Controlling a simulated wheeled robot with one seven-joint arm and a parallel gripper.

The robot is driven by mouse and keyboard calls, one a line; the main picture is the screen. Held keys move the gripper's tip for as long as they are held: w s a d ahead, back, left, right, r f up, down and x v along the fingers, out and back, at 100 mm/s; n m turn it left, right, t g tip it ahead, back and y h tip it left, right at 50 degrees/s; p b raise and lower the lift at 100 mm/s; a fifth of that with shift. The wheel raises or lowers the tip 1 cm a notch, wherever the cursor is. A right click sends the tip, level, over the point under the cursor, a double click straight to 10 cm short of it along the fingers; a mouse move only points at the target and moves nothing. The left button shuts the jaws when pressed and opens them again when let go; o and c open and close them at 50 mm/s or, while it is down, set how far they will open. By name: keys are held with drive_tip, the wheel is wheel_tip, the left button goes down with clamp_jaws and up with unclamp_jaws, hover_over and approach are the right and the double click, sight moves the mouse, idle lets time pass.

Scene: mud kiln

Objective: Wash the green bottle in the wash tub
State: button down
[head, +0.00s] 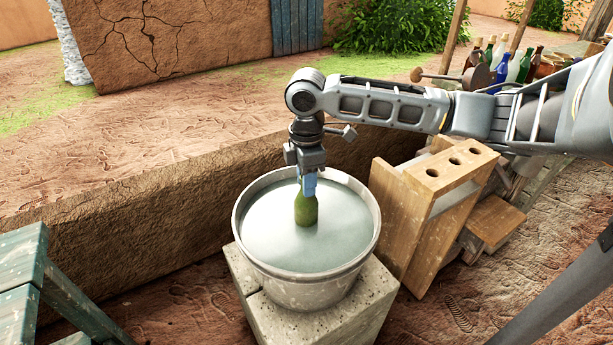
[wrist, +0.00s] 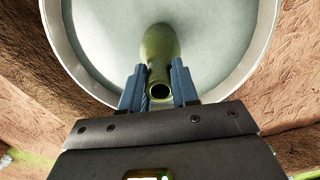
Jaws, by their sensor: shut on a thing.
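The green bottle (head: 306,208) stands roughly upright in the wash tub (head: 305,279), with its lower part hidden below the cloudy water. My gripper (head: 309,182) is above the tub, pointing down, shut on the bottle's neck. In the wrist view, the blue fingers of my gripper (wrist: 159,88) sit on both sides of the neck of the green bottle (wrist: 158,52), and its open mouth faces the camera. The round rim of the tub (wrist: 268,40) shows around it.
The tub stands on a pale stone block (head: 365,305). A wooden rack with round holes (head: 428,215) is close on its right. Several bottles (head: 515,66) stand on a table at the back right. A green wooden stand (head: 22,275) is at the left. A mud ledge (head: 130,235) runs behind the tub.

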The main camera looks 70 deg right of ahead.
sight(306, 200)
drive_tip(key=shift+f+b, duration=1.6)
drive_tip(key=shift+f, duration=1.55)
